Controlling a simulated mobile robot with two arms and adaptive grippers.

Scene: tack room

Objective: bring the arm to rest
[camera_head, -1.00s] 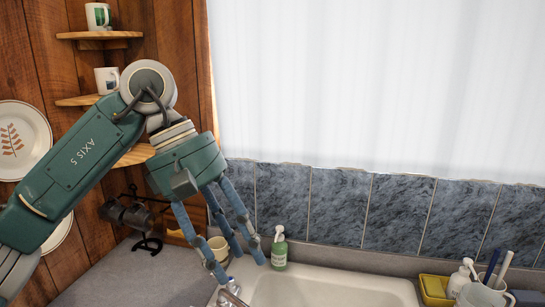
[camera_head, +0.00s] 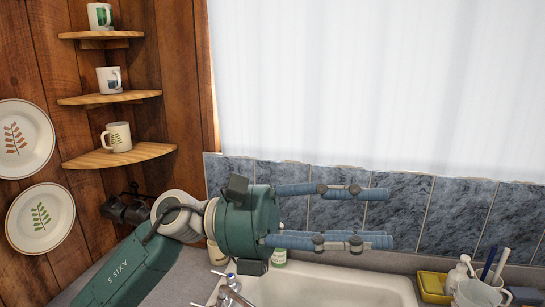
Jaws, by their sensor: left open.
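My left arm comes in from the lower left, low over the counter. My left gripper (camera_head: 385,217) is open and empty, its blue fingers pointing right in front of the tiled wall and above the sink (camera_head: 330,285). The gripper body hides most of a green soap bottle (camera_head: 279,257) and part of a light mug (camera_head: 217,254) on the counter behind it. My right gripper does not show.
A faucet (camera_head: 232,290) stands at the sink's left end. A yellow sponge holder (camera_head: 434,287), a white pump bottle (camera_head: 457,275) and a cup with brushes (camera_head: 480,293) stand at the right. Corner shelves (camera_head: 120,155) hold mugs; plates (camera_head: 40,217) hang on the wood wall.

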